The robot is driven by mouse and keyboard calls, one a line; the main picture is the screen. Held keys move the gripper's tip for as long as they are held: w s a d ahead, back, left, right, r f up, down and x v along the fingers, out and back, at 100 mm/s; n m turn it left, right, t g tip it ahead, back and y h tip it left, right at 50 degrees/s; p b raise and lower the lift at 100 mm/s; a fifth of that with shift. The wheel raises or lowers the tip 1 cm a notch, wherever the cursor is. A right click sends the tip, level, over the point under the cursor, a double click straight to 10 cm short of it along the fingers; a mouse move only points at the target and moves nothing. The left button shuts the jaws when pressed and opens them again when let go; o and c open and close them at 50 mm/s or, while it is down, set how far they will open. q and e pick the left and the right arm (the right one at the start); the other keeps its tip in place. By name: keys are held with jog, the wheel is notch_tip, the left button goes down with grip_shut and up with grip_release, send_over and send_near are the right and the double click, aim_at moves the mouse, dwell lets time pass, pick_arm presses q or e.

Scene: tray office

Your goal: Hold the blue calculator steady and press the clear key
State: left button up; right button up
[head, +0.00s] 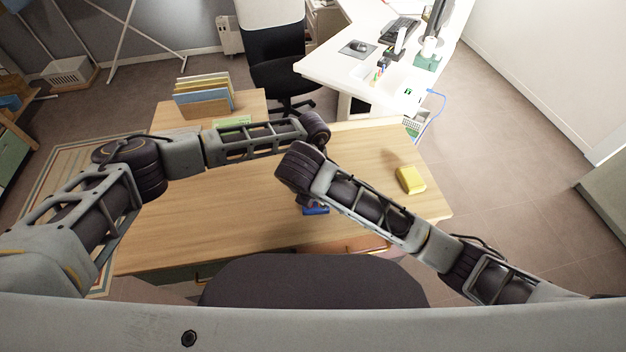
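A small part of the blue calculator (316,211) shows on the wooden desk (230,230), just below the end of my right arm. The rest of it, with its keys, is hidden behind that arm. My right arm comes in from the right and its wrist ends over the calculator. The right gripper's fingers are hidden under the wrist. My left arm reaches across the desk from the left and its wrist ends just above and behind the right one. The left gripper's fingers are also hidden. I cannot tell whether either gripper touches the calculator.
A yellow block (410,179) lies at the desk's right side. A file rack with folders (203,97) and a green item (232,121) are at the back left. A black chair (278,60) and a white desk (345,75) stand behind. The desk's front left is clear.

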grip_shut()
dwell(1.2)
